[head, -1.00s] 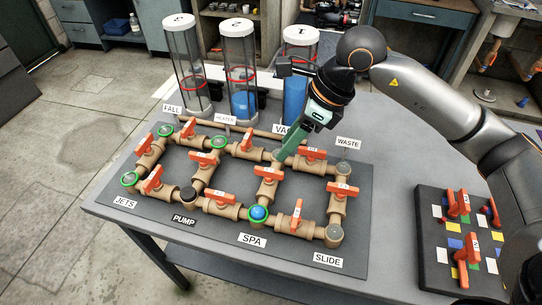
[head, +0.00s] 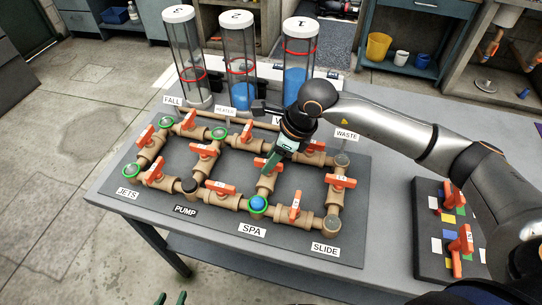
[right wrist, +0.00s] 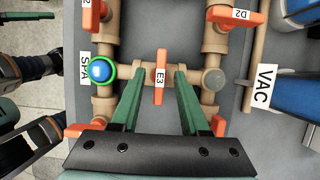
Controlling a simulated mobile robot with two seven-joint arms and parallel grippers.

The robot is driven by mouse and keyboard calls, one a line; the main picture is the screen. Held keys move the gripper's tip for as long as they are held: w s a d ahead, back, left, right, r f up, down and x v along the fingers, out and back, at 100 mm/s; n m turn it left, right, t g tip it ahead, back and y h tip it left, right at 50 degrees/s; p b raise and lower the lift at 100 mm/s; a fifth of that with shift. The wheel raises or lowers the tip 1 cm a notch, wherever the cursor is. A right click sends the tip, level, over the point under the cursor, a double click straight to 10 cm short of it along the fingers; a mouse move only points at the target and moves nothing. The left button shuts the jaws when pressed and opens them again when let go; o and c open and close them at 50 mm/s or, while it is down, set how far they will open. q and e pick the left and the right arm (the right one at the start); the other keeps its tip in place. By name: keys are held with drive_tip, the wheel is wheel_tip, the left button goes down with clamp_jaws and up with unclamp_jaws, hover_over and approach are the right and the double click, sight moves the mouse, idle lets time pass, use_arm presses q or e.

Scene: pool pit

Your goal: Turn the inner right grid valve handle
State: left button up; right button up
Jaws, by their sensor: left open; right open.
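The inner right grid valve has an orange handle marked E3 (right wrist: 160,84), on the tan pipe between the blue SPA joint (right wrist: 101,71) and a grey-capped joint (right wrist: 213,79). The handle lies across its pipe. My right gripper (right wrist: 159,72) is open, with one green finger on each side of the handle; I cannot tell if either touches it. In the head view my right gripper (head: 272,163) reaches down over this valve and hides much of the handle (head: 261,163).
Neighbouring orange handles stand close by, including D2 (right wrist: 235,16) and the one by SLIDE (head: 296,206). Three clear tanks, such as tank 1 (head: 299,60), stand behind the grid. A board with more orange handles (head: 432,265) is at the right.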

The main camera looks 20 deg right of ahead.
drive_tip(key=shift+f, duration=0.1)
clamp_jaws()
idle(0.3)
